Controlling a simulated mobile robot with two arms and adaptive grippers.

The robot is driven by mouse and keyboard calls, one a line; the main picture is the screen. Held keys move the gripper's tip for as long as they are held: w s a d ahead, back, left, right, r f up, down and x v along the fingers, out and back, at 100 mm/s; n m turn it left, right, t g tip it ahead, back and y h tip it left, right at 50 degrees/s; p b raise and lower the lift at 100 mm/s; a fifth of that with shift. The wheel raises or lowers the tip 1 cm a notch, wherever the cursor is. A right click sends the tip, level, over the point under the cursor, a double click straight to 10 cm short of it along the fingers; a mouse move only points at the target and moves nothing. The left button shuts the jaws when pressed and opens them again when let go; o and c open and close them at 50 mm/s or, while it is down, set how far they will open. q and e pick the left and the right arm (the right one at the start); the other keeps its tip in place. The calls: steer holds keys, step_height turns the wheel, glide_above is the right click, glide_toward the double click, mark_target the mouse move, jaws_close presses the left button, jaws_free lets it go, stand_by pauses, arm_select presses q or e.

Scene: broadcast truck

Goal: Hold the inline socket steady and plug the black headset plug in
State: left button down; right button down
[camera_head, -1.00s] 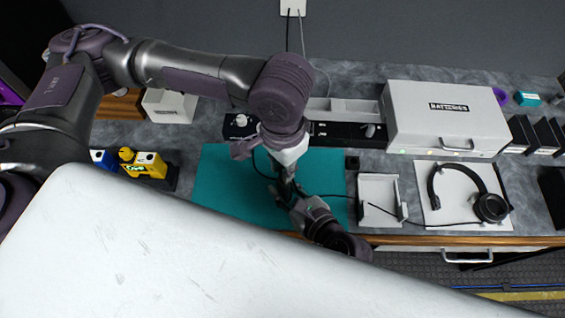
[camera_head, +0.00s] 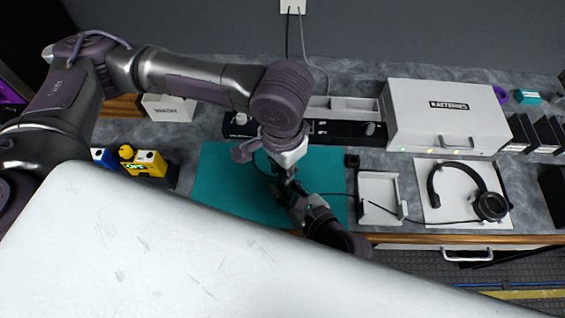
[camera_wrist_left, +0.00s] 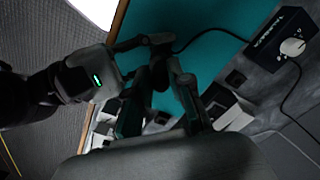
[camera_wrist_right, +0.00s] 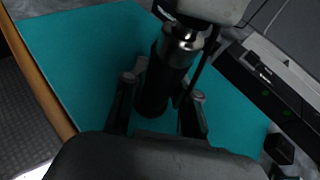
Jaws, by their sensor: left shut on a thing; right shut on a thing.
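My left gripper (camera_head: 286,178) reaches down over the teal mat (camera_head: 225,190), shut on the inline socket, which the fingers mostly hide. My right gripper (camera_head: 293,192) comes in from the lower right, shut on the black headset plug. The two grippers meet tip to tip. The right wrist view shows a dark cylindrical shape (camera_wrist_right: 160,85) between my right fingers, below a silver collar; which part it is, I cannot tell. Whether plug and socket touch is hidden. The headset (camera_head: 491,207) lies on a pale sheet at right, its black cable running left toward my right gripper.
A black panel with a pale knob (camera_wrist_left: 291,46) stands behind the mat. A white tray (camera_head: 378,188) lies between mat and headset, the cable crossing it. A white batteries case (camera_head: 440,115) is at the back right. Yellow and blue items (camera_head: 150,163) stand left of the mat.

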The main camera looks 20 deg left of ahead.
arm_select(q)
steer(key=shift+f, duration=0.35)
steer(key=c, duration=1)
jaws_free()
step_height(320, 180, up, 12)
steer(key=shift+f, duration=0.1)
arm_select(e)
steer(key=c, duration=0.8)
jaws_free()
